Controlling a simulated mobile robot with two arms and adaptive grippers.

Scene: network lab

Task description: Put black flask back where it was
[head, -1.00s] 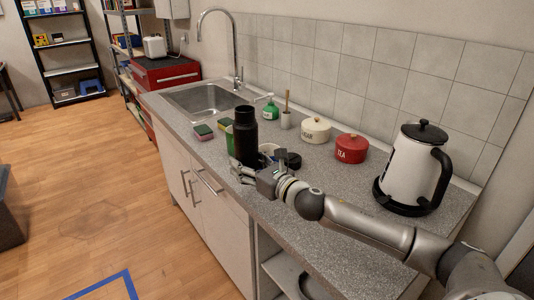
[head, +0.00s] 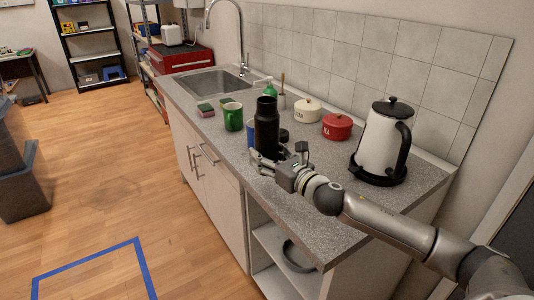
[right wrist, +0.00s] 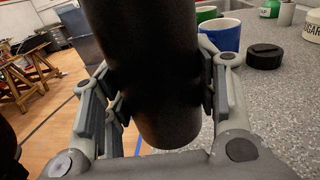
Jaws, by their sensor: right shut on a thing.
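The black flask (head: 267,128) is upright over the front part of the grey speckled counter (head: 225,155). My right gripper (head: 280,165) is shut on its lower part. In the right wrist view the flask (right wrist: 150,70) sits between both fingers, with its bottom end showing below them. I cannot tell whether its base touches the counter. A round black lid (head: 283,135) lies on the counter just behind the flask; it also shows in the right wrist view (right wrist: 265,56). My left gripper is not in view.
A blue mug (head: 251,132) is partly hidden behind the flask. A green mug (head: 233,117), sponges (head: 206,110) and a sink (head: 212,82) are farther left. A red tea pot (head: 337,126), a sugar pot (head: 307,110) and a kettle (head: 382,140) stand behind and right. The counter's front right is clear.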

